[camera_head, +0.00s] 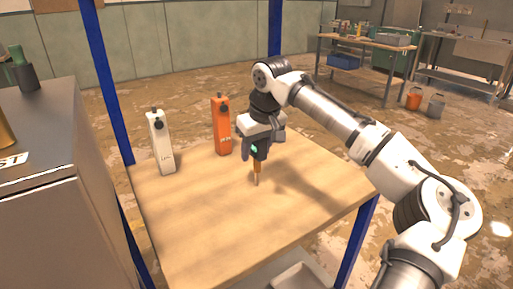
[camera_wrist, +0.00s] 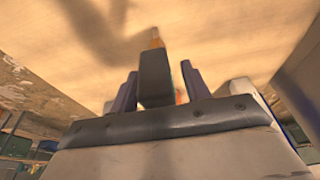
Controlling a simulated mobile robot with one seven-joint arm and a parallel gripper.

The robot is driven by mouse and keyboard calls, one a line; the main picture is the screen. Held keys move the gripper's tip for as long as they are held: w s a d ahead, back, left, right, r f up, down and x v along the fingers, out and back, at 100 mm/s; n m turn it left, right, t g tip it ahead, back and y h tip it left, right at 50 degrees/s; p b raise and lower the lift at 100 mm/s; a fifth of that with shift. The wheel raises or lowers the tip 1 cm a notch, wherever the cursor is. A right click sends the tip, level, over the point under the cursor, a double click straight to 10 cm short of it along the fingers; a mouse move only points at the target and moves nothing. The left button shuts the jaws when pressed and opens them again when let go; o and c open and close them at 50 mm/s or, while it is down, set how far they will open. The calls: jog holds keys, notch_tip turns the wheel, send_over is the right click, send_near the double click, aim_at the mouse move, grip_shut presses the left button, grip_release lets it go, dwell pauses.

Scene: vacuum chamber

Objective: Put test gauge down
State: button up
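The test gauge (camera_head: 257,167) is a small dark device with a green patch and a thin orange-brown tip pointing down. My gripper (camera_head: 257,150) has it between its fingers, upright, above the middle of the wooden table (camera_head: 200,225). The tip is at or just above the tabletop; I cannot tell if it touches. In the wrist view, the gauge's dark body (camera_wrist: 155,78) sits between the two fingers of my gripper (camera_wrist: 158,88), its orange tip beyond. The fingers partly hide the gauge in the head view.
A white device (camera_head: 160,145) and an orange device (camera_head: 221,128) stand upright at the table's back left. Blue posts (camera_head: 106,80) rise at the table's corners. A grey cabinet (camera_head: 60,200) is at the left. The table's front and right are clear.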

jog(key=v, duration=1.2)
